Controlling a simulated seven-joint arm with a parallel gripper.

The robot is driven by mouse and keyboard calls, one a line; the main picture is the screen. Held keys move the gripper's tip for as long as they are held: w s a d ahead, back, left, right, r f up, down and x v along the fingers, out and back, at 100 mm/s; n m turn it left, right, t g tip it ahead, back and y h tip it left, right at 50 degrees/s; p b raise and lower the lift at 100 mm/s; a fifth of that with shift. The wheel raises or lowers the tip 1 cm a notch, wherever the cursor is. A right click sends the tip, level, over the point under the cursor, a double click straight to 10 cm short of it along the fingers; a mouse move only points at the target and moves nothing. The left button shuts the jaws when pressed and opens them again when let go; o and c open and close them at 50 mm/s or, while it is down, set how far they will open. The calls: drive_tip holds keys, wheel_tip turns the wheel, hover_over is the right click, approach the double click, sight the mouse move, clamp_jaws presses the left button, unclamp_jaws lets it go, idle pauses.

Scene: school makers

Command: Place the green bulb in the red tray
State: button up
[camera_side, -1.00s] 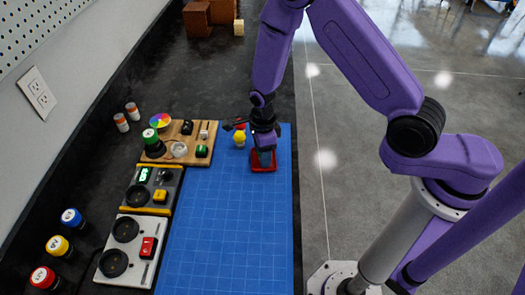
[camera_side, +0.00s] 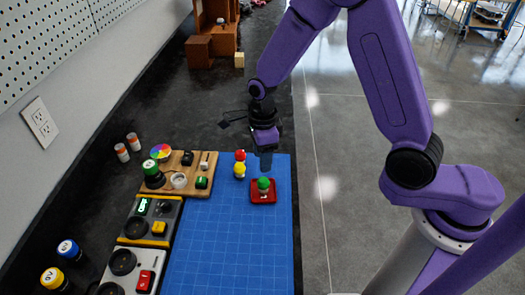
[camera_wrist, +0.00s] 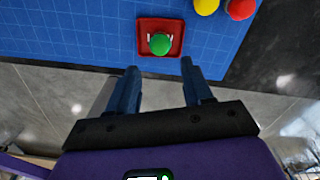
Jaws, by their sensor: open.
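The green bulb (camera_side: 263,185) stands in the small red tray (camera_side: 256,199) on the blue mat. In the wrist view the green bulb (camera_wrist: 159,44) sits near the middle of the red tray (camera_wrist: 145,25), with tray floor showing around it. My gripper (camera_side: 266,165) is above and beyond the tray in the side view. In the wrist view my gripper (camera_wrist: 159,70) shows its two blue fingers wide apart, with nothing between them. It is clear of the bulb.
A yellow bulb (camera_side: 239,171) and a red bulb (camera_side: 240,155) stand left of the tray. A wooden board (camera_side: 200,190) with parts and control panels (camera_side: 151,217) line the mat's left side. The near part of the blue mat (camera_side: 230,245) is bare.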

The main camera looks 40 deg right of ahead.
drive_tip(key=shift+r, duration=0.65)
drive_tip(key=shift+r, duration=0.1)
drive_tip(key=s+r+n, duration=0.8)
drive_tip(key=s+n, duration=0.1)
drive_tip(key=n, duration=0.9)
drive_tip(key=s+d+r+n, duration=0.1)
drive_tip(key=s+d+n, duration=0.3)
drive_tip(key=s+n, duration=0.4)
drive_tip(key=s+d+r+n, duration=0.2)
drive_tip(key=s+d+n, duration=0.3)
drive_tip(key=s+n, duration=0.3)
drive_tip(key=shift+s+r+n, duration=0.2)
drive_tip(key=shift+n, duration=0.7)
